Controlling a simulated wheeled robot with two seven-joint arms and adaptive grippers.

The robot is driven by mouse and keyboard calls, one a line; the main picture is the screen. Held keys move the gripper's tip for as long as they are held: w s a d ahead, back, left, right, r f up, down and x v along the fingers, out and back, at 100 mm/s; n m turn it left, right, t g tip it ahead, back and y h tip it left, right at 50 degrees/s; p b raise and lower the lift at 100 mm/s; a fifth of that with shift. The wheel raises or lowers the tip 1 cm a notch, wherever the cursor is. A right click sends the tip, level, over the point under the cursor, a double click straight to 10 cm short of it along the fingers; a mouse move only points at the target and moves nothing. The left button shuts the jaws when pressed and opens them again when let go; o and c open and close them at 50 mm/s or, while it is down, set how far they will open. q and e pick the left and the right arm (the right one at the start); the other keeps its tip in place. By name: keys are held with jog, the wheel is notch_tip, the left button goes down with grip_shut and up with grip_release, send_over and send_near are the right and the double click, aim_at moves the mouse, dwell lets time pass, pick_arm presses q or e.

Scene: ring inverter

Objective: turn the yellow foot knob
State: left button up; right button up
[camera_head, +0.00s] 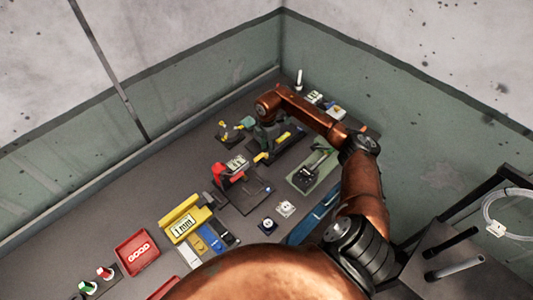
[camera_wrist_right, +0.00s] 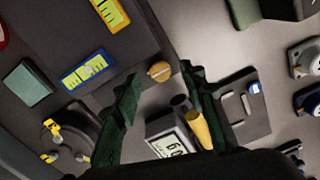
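In the right wrist view a small round yellow-tan knob (camera_wrist_right: 159,72) with a slot-like line across it sits on a dark base, between and just beyond my fingertips. It looks like the yellow foot knob. My right gripper (camera_wrist_right: 161,79) is open, its two dark green fingers standing apart on either side of the knob; I see no contact. In the head view my right gripper (camera_head: 266,132) hangs over the far part of the bench, among dark devices with yellow parts; the knob cannot be made out there. My left gripper is not in view.
In the wrist view a digital display (camera_wrist_right: 170,140) and a yellow cylinder (camera_wrist_right: 198,130) lie close to the fingers. In the head view a red device (camera_head: 230,170), a yellow holder (camera_head: 184,219) and a red GOOD tray (camera_head: 137,252) stand nearer. Walls close off the back corner.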

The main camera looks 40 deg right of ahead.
aim_at(267, 154)
jog(key=shift+f, duration=1.65)
grip_shut()
